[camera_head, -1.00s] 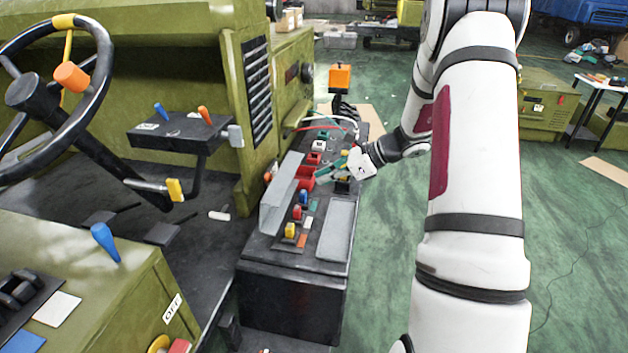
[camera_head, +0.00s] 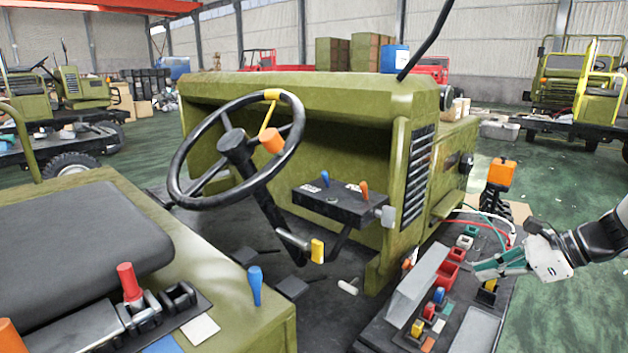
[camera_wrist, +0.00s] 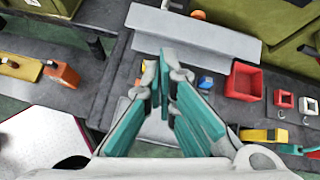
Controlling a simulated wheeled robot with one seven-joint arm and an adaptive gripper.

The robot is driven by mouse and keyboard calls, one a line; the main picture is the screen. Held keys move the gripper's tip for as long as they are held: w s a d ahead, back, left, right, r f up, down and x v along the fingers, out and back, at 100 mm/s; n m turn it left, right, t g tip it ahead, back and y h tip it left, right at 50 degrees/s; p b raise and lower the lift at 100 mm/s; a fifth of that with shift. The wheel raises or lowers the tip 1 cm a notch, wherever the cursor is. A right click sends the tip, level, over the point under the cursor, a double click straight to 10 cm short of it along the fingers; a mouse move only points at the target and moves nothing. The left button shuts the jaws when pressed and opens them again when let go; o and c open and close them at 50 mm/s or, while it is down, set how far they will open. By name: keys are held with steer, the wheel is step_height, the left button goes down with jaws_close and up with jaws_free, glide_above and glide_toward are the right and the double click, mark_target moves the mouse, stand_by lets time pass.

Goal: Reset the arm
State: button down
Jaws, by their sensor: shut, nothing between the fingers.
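My gripper (camera_head: 482,268) is at the right of the head view, low over the black control panel (camera_head: 384,335) of the green vehicle. Its green fingers are together with nothing between them. In the wrist view my gripper (camera_wrist: 164,72) points at the panel, its tips near a grey angled cover (camera_wrist: 195,35) and a blue button (camera_wrist: 206,82). A red open box (camera_wrist: 244,82) lies to the right of the fingers. I cannot tell whether the fingertips touch the panel. Most of my arm is outside the head view.
An orange-topped post (camera_head: 501,172) stands behind the panel, near red, white and green cables (camera_head: 490,222). The steering wheel (camera_head: 238,150) and a lever box (camera_head: 343,202) are to the left. Open green floor (camera_head: 575,315) lies right of the panel.

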steer(key=s+a+r+n+g+h, duration=0.1)
steer(key=s+a+r+n+g, duration=0.1)
steer(key=s+a+r+n, duration=0.4)
steer(key=s+a+r+n+g+h, duration=0.15)
steer(key=s+a+n, duration=0.25)
steer(key=a, duration=0.5)
steer(key=s+a+r+n+t+h, duration=0.1)
steer(key=s+a+n+h, duration=0.1)
steer(key=s+n, duration=0.5)
steer(key=s+a+r+n+h, duration=0.1)
steer(key=s+a+n+h, duration=0.1)
steer(key=s+n, duration=0.4)
steer(key=shift+s+r+n+t+h, duration=0.35)
steer(key=shift+s+h, duration=0.3)
steer(key=shift+s, duration=0.5)
